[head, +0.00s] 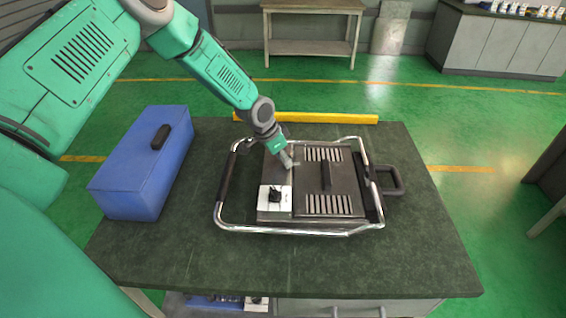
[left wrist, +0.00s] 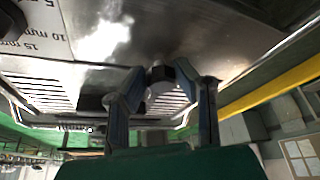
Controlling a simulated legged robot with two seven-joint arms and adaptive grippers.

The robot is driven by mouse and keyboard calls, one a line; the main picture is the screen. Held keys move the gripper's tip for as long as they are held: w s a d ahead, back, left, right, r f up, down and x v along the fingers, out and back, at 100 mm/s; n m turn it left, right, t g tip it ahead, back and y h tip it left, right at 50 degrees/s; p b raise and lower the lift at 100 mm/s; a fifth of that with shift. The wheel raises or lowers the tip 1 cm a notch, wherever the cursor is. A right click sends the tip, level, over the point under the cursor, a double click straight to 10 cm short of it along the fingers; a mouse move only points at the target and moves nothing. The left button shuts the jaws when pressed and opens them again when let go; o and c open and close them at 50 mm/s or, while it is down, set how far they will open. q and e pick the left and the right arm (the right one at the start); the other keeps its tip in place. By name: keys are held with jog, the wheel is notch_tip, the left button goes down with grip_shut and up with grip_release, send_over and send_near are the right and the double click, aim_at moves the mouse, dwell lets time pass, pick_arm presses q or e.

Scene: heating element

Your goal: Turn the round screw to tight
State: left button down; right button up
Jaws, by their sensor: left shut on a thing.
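The heating element (head: 281,208) is a grey metal box in a chrome tube frame, lying on the dark table. My left gripper (head: 291,162) reaches down to the upper left part of its top. In the left wrist view, the two fingers of the gripper (left wrist: 163,80) are closed around a small round dark-and-silver piece (left wrist: 161,74), which looks like the round screw. In the head view the gripper hides the screw. I cannot tell how tight the screw is. My right gripper is not in view.
A white panel with a black timer knob (head: 275,195) sits at the box's front left. A black handle (head: 326,176) lies between slotted vents. A blue toolbox (head: 143,165) stands at the table's left. A yellow bar (head: 340,118) lies along the back edge. The front table (head: 300,266) is clear.

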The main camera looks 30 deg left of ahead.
pick_arm(q)
jog(key=shift+d+m+b, duration=0.2)
jog(key=shift+m+b, duration=0.15)
jog(key=shift+m, duration=0.25)
jog(key=shift+h, duration=0.3)
jog(key=c, duration=1.3)
grip_release()
jog(key=shift+d, duration=0.1)
jog(key=shift+a+r, duration=0.2)
jog(key=shift+r, duration=0.25)
jog(key=v, duration=1.1)
jog(key=shift+d+r, duration=0.1)
jog(key=shift+d, duration=0.05)
